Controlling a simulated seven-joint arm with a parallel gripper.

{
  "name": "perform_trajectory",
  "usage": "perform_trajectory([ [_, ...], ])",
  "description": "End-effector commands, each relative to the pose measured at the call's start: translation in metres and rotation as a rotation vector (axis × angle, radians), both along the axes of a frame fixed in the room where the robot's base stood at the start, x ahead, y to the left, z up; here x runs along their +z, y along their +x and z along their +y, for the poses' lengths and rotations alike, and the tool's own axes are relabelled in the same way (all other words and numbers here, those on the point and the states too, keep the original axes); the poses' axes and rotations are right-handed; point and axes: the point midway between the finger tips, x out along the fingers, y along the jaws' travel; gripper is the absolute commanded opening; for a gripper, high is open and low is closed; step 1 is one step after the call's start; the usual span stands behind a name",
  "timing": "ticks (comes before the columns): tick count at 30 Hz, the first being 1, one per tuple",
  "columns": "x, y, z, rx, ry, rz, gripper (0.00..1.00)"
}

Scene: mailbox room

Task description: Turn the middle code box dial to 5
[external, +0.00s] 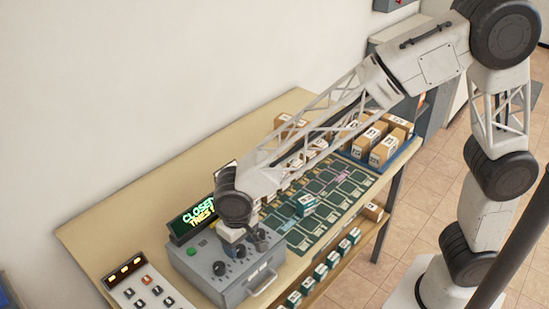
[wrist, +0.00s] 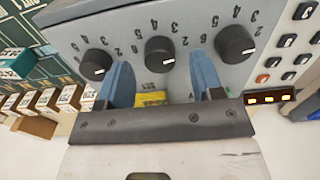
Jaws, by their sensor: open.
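The grey code box (external: 232,288) stands on the table and has a row of three black dials on its top. The middle dial (wrist: 160,53) also shows in the external view (external: 239,252), beside my gripper. In the wrist view its white mark points to the lower right; I cannot tell exactly which number it marks. My gripper (wrist: 163,72) is open and empty, with its blue fingers just short of the middle dial, one toward each side. The left dial (wrist: 95,64) and right dial (wrist: 236,43) lie outside the fingers. Contact with the dials is unclear.
A lit sign (external: 200,214) stands behind the code box. A keypad panel (external: 146,290) lies to its left. A green grid mat (external: 318,207) and several cardboard boxes (external: 378,143) are to the right. The code box has a front handle (external: 263,284).

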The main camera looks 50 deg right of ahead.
Motion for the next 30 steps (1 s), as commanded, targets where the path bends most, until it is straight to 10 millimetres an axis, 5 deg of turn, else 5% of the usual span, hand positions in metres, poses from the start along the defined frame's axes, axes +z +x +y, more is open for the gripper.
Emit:
perform_trajectory([
  [17, -0.019, 0.0, 0.0, 0.0, 0.0, 0.0, 0.61],
  [27, -0.019, 0.0, 0.0, 0.0, 0.0, 0.0, 0.12],
  [30, -0.019, 0.0, 0.0, 0.001, 0.0, 0.0, 0.12],
])
